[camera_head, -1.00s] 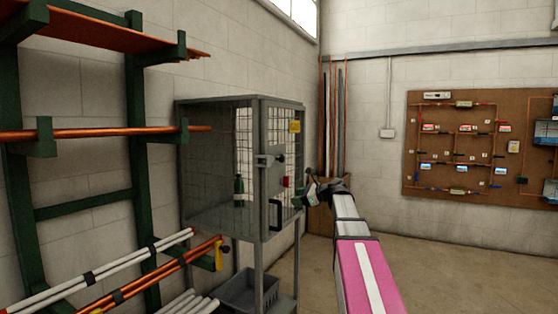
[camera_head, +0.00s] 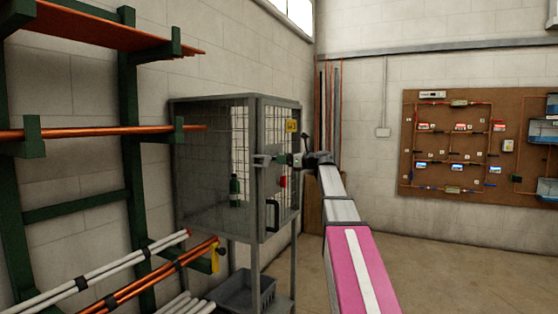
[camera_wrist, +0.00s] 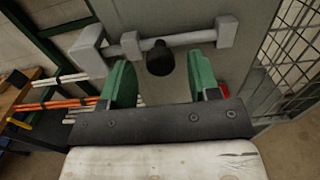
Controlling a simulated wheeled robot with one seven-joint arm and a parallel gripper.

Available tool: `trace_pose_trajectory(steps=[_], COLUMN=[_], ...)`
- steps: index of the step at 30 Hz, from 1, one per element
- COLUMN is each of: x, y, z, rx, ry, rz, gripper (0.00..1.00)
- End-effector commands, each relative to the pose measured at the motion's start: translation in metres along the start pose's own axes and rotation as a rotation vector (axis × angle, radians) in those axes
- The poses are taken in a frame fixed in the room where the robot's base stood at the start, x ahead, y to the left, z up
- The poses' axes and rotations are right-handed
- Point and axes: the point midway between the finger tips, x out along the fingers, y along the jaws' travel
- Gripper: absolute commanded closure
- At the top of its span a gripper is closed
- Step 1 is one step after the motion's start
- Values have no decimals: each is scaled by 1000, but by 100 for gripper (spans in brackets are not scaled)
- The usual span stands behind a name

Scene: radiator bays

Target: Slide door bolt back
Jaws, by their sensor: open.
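The door bolt (camera_wrist: 185,39) is a light grey rod on the grey cage door, held by blocky brackets, with a black round knob (camera_wrist: 160,58) standing out from it. In the wrist view my gripper (camera_wrist: 162,82) is open, its two green fingers on either side of the knob, with gaps to both. I cannot tell how deep the knob sits between the fingers. In the head view my gripper (camera_head: 294,159) is at the cage door, at the height of the bolt (camera_head: 262,160), and it hides the knob. The door (camera_head: 278,200) looks closed.
The mesh cage (camera_head: 210,107) holds a green bottle (camera_head: 235,190). A black door handle (camera_head: 273,215) and a red part (camera_head: 282,181) are below the bolt. A pipe rack (camera_head: 130,120) stands at left. A grey crate (camera_head: 245,291) sits under the cage.

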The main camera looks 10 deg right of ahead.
Motion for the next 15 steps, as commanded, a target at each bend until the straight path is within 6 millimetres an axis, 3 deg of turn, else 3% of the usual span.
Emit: trace_pose_trajectory(steps=[6, 15], x=[23, 28], y=[0, 0], z=[0, 0], rx=[0, -1], ry=[0, 0], rz=[0, -1], gripper=[44, 44])
